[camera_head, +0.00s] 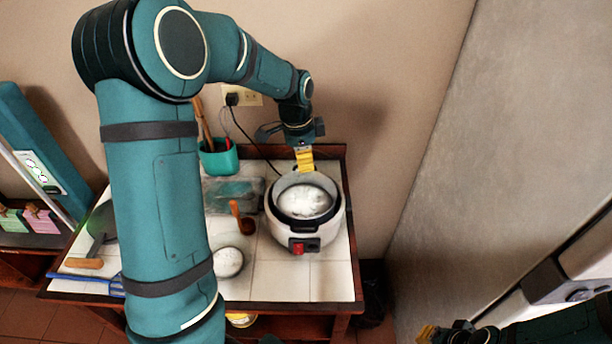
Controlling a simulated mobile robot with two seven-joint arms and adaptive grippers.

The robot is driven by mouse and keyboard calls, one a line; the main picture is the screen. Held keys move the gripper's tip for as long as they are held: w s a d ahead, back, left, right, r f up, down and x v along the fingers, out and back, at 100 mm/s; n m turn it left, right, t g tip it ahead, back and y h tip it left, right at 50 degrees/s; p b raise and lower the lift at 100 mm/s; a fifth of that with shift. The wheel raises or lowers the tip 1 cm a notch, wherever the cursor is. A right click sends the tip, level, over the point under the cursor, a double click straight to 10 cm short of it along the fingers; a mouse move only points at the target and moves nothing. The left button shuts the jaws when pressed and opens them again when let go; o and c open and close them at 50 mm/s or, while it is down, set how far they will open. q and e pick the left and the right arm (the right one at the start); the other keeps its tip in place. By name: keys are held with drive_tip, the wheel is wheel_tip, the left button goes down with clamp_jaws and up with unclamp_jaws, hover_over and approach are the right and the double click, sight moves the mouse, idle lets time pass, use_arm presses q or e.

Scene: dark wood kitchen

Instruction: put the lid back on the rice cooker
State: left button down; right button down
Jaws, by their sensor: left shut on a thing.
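The white rice cooker (334,232) stands upright at the right of the tiled table, its red switch facing the front. A pale round area (304,201) inside a dark ring shows at its top. My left gripper (304,166) reaches down over the cooker's back side. Its yellow fingers are shut on what appears to be the lid (298,178), a light grey rim at the back. I cannot clearly tell lid from cooker rim, or whether the lid is seated. My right gripper (428,333) shows only partly at the bottom edge, away from the table; its opening is unclear.
A ladle (237,212), a small round white item (228,262) and a grey tray (236,193) lie left of the cooker. A teal utensil holder (219,159) stands behind. A wall outlet with a plug (233,99) is at the back. Bare tiles (328,283) lie in front.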

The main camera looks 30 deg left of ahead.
use_arm(q)
drive_tip(key=shift+f, duration=2.75)
drive_tip(key=shift+f+b, duration=0.5)
drive_tip(key=c, duration=0.7)
unclamp_jaws()
